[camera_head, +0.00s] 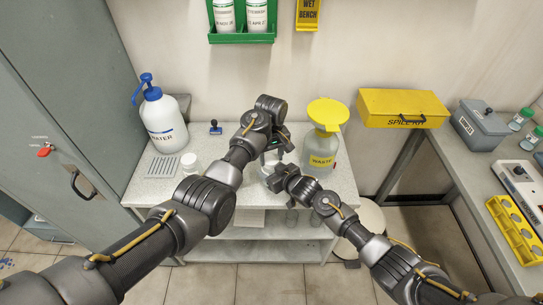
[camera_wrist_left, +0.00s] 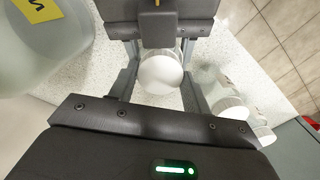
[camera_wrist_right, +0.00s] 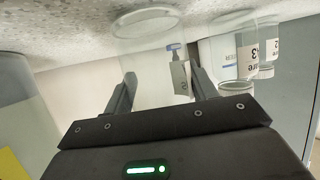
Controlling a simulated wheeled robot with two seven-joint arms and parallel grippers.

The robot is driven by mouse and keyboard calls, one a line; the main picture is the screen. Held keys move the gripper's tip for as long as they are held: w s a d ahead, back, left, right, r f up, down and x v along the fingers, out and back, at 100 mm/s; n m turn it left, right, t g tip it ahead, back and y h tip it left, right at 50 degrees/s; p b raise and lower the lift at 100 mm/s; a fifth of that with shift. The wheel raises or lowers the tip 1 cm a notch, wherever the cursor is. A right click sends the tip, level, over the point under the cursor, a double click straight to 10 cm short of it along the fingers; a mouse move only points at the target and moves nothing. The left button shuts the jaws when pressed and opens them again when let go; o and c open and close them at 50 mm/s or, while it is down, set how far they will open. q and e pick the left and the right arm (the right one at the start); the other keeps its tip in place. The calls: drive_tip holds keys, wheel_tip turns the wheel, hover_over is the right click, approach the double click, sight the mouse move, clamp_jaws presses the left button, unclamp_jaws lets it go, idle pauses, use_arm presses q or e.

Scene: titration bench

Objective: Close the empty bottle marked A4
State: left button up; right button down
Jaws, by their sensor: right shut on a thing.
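A clear, empty-looking bottle (camera_wrist_right: 150,65) stands on the bench between the fingers of my right gripper (camera_wrist_right: 160,95), which is shut on it. No A4 mark is readable on it. In the left wrist view a round white cap (camera_wrist_left: 160,73) shows at the bottle's top; I cannot tell whether it is screwed tight. My left gripper (camera_wrist_left: 160,88) is above the bottle, its fingers open on either side of the cap with small gaps. In the head view my two grippers meet over the bench and mostly hide the bottle.
A yellow-topped waste container (camera_head: 322,150) stands right beside the grippers. Other clear labelled bottles (camera_wrist_right: 245,50) stand close by. A water bottle (camera_head: 162,120), a white-lidded jar (camera_head: 189,162), a grey rack (camera_head: 162,167) and a blue stamp-like item (camera_head: 215,128) are on the left.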

use_arm(q)
drive_tip(key=c, duration=0.4)
drive_tip(key=m, duration=0.6)
drive_tip(key=shift+m, duration=0.3)
drive_tip(key=o, duration=1.1)
drive_tip(key=shift+r, duration=2.25)
